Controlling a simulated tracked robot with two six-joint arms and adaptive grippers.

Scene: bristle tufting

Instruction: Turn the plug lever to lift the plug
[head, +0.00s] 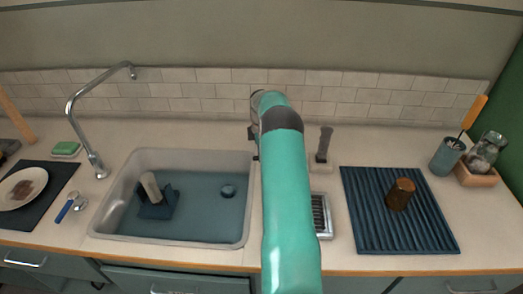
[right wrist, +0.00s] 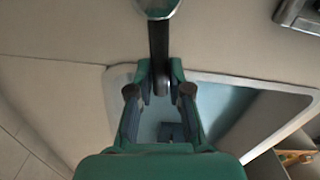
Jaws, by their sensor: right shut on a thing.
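The plug lever (right wrist: 158,50) is a dark bar with a round silver end piece (right wrist: 157,8), over the counter by the sink's back right corner. My right gripper (right wrist: 160,90) is shut on the bar's near end, between its two fingers. In the head view the right gripper (head: 255,135) shows only partly behind my teal arm, and I cannot make out the lever there. My left gripper is not in view.
A dark upright handle (head: 324,143) and a drain grate (head: 320,215) are right of my arm. A brown jar (head: 400,194) stands on a ribbed mat (head: 360,215). The tap (head: 85,130) is at left.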

